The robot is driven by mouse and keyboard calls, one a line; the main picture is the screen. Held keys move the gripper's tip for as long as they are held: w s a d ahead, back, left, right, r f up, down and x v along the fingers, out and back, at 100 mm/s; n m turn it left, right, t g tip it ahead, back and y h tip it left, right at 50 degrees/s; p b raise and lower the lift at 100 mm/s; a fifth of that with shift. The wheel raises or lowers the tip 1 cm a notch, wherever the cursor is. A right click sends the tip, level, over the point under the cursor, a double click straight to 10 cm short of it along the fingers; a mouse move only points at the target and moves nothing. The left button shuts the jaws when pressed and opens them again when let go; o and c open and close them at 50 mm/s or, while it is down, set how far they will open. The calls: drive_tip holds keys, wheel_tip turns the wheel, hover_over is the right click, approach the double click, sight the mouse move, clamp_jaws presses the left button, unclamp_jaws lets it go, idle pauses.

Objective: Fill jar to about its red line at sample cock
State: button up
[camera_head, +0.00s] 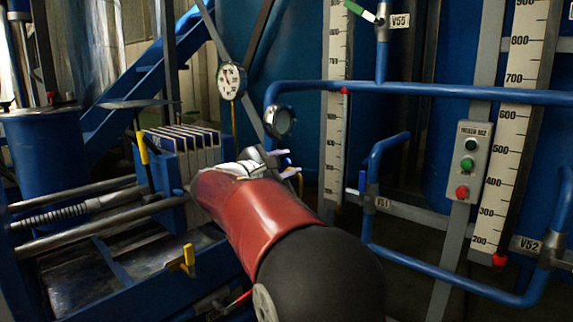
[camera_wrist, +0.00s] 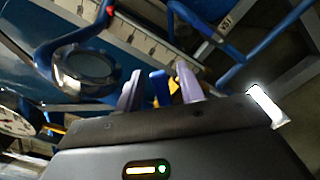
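My gripper (camera_head: 286,164) is at the end of my red arm, in front of the blue pipework near the centre of the head view. In the wrist view its two pale fingers (camera_wrist: 160,88) stand apart, so it is open. A small blue piece (camera_wrist: 159,86) and a yellow piece (camera_wrist: 174,86) show between the fingers. I cannot tell whether they lie between the fingertips or behind them. I see no jar or red fill line in either view. I cannot pick out the sample cock with certainty.
A round sight glass (camera_head: 282,122) sits just above my gripper, also large in the wrist view (camera_wrist: 86,72). A pressure gauge (camera_head: 231,81) hangs left of it. Blue pipes (camera_head: 440,91) and a button box (camera_head: 468,162) stand right. A filter press (camera_head: 185,150) stands left.

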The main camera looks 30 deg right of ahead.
drive_tip(key=v, duration=0.7)
drive_tip(key=shift+a, duration=0.2)
idle(7.1)
